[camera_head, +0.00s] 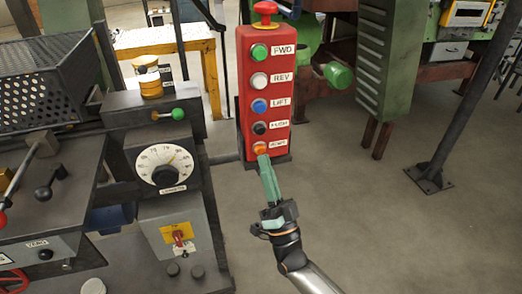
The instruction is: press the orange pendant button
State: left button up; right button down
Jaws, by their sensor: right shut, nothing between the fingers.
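The red pendant box (264,92) stands upright in the middle of the view. It carries a column of labelled buttons: green, white, blue, black and, lowest, the orange button (259,147). A red mushroom knob (265,8) sits on its top. My right gripper (263,160) is shut and empty, its greenish fingers pointing up at the orange button. The fingertips are at the button's lower edge and hide a little of it; I cannot tell whether they touch it. My left gripper is not in view.
A dark machine console with a white dial (163,166), a green-knobbed lever (178,113) and a yellow switch plate (179,236) stands to the left. A dark post (462,95) stands at the right. The floor (400,240) between is open.

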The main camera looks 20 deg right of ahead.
jog(key=shift+w, duration=0.1)
jog(key=shift+w+b, duration=0.3)
jog(key=shift+w, duration=0.05)
jog(key=shift+w+b, duration=0.35)
jog(key=shift+w, duration=0.15)
dwell(0.8)
jog(key=shift+s, duration=0.15)
jog(key=shift+s+p, duration=0.5)
jog(key=shift+s, duration=0.3)
jog(key=shift+s, duration=0.1)
jog(key=s+p, duration=0.2)
jog(key=s, duration=0.2)
jog(key=shift+s, duration=0.4)
